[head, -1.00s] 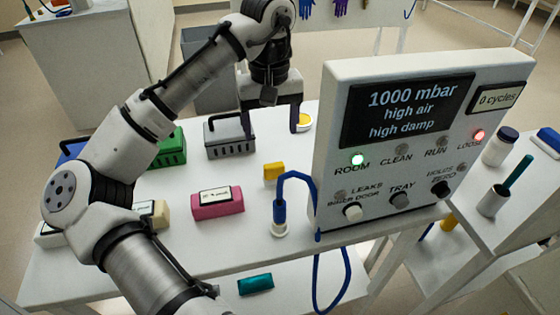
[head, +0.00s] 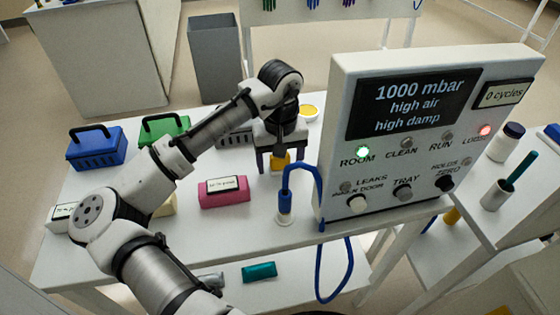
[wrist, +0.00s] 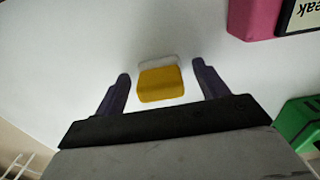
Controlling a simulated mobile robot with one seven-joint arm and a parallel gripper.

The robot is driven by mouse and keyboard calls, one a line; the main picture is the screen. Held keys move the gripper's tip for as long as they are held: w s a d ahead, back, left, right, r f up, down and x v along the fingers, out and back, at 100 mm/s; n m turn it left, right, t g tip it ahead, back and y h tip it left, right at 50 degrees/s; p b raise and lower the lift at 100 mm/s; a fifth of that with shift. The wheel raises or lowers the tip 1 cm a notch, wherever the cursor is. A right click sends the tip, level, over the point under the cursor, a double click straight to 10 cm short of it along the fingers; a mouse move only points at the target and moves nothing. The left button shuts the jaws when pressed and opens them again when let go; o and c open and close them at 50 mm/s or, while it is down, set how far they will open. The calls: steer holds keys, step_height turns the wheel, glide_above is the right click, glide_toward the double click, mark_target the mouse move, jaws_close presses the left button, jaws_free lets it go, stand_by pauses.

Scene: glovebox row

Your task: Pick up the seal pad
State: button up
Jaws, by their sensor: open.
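A small yellow block (head: 281,158), which looks like the seal pad, stands on the white bench left of the display box. In the wrist view the yellow block (wrist: 160,84) sits between the two fingers, with a pale strip along its far edge. My gripper (head: 279,167) is open and points down over the block, one finger on each side. In the wrist view my gripper (wrist: 162,74) shows gaps between both fingers and the block. I cannot tell exactly how high the fingertips are above the bench.
A labelled pink block (head: 226,197) lies to the left. The display box (head: 400,195) and a blue corded probe (head: 285,202) stand close on the right. Blue (head: 95,147) and green (head: 172,128) carriers stand at the back left.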

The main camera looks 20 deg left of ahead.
steer(key=shift+f, duration=0.1)
steer(key=shift+c, duration=0.4)
steer(key=c, duration=1)
step_height(320, 180, up, 20)
steer(key=o, duration=0.4)
steer(key=shift+c, duration=1.4)
